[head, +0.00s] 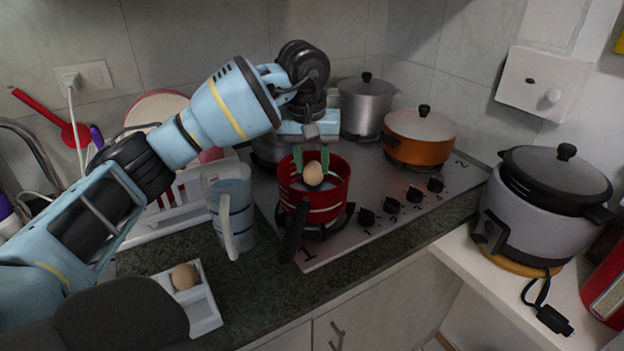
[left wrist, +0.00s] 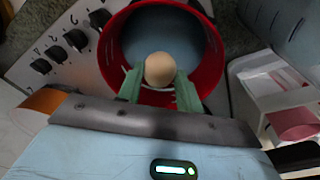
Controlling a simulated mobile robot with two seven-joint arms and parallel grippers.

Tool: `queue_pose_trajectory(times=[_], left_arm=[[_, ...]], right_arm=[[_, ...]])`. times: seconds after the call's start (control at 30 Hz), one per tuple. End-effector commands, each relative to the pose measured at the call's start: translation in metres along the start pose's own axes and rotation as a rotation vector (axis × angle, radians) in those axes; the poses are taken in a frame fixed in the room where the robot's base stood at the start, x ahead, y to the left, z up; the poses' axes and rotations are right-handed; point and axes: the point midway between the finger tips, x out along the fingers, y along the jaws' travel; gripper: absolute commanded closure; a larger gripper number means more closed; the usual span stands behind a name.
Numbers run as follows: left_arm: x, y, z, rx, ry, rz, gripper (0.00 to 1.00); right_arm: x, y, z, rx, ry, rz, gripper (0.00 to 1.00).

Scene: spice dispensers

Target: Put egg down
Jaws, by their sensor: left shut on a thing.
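A brown egg (head: 313,173) is held between the green fingertips of my left gripper (head: 312,168), above the red pot. It also shows in the left wrist view (left wrist: 160,69) between the two green fingers (left wrist: 159,88). The red pot (head: 329,212) stands on the front left burner of the cooktop, its dark handle toward me. In the left wrist view the pot (left wrist: 208,72) is open, with a bluish interior below the egg. I cannot tell how far the egg is above the bottom. My right gripper is not in view.
A second egg (head: 185,277) lies in a white tray (head: 206,314) at the counter's front left. A clear jug (head: 231,205) stands close left of the pot. An orange pot (head: 420,140) and a silver pot (head: 365,107) stand behind. A cooker (head: 545,205) is at right.

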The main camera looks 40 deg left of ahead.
Motion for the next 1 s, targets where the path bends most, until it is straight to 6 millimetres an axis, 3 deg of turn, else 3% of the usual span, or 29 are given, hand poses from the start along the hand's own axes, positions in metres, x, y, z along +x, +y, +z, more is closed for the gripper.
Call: queue_pose_trajectory(times=[0.27,0.53,0.93,0.97,1.0], left_arm=[[0.007,-0.001,0.001,0.000,0.000,0.000,0.87],[0.038,-0.003,0.004,0.000,0.001,0.000,0.87],[0.044,-0.003,0.004,0.000,0.000,0.000,0.87],[0.044,-0.003,0.004,0.000,0.000,0.000,0.62],[0.044,-0.003,0.004,0.000,0.001,0.000,0.57]], right_arm=[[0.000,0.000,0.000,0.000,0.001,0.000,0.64],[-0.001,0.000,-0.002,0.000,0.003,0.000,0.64],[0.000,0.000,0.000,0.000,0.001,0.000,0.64],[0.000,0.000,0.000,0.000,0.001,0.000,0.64],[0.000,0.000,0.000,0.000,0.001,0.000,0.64]])
